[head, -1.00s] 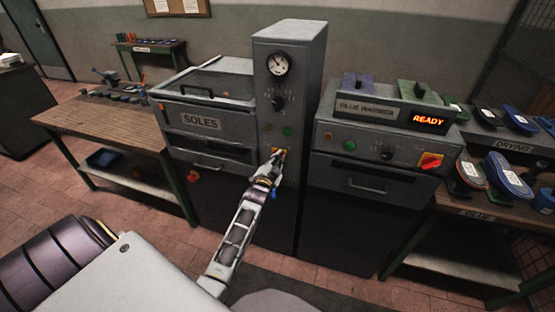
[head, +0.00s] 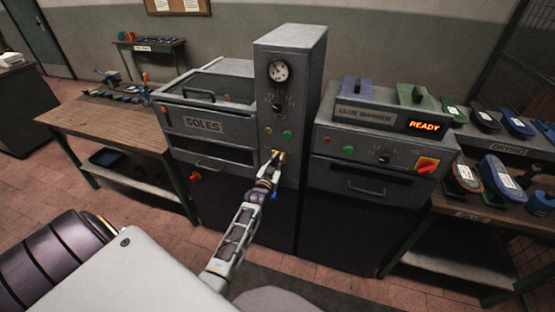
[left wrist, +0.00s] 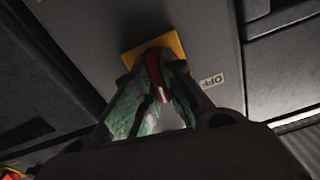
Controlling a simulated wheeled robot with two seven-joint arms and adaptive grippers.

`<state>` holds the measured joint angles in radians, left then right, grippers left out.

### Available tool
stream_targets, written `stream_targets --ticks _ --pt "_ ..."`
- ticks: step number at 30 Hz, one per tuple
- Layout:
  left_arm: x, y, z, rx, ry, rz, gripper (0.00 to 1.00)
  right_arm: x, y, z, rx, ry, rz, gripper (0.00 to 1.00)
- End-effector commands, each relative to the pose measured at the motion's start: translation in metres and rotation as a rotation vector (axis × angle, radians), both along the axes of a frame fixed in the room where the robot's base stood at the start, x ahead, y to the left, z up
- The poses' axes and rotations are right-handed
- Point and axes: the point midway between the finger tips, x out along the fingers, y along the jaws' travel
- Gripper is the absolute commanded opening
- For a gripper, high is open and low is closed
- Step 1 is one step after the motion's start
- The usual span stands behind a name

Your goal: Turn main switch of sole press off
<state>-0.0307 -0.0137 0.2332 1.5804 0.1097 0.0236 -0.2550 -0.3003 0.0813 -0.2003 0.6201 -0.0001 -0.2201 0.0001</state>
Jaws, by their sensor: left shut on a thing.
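The sole press (head: 209,147) with its SOLES plate stands in the middle of the head view, joined to a tall grey column (head: 290,50). Its main switch is a red handle (left wrist: 156,75) on a yellow plate (left wrist: 133,57), seen closely in the left wrist view. An OFF label (left wrist: 212,80) sits to the right of the switch there. My left gripper (head: 272,163) is at the column's lower front, shut on the red handle, with green finger pads either side of it. In the head view the gripper hides most of the switch. My right gripper is not in view.
A pressure gauge (head: 278,71), a black knob (head: 278,107) and a green button (head: 287,134) are above my gripper. The glue warmer (head: 335,133) at right shows READY and has its own red switch (head: 428,166). A wooden bench (head: 105,135) stands left.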

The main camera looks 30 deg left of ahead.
Motion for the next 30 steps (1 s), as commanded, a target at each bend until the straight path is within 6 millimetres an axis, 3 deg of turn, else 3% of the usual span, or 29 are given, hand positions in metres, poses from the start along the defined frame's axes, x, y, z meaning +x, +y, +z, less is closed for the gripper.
stream_targets --ticks 21,30 --pt "-0.001 0.003 0.0 -0.653 -0.157 -0.001 0.0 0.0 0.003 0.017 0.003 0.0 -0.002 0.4" --pt "-0.001 0.004 -0.001 -0.844 -0.203 0.0 0.0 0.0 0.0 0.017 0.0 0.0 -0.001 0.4"
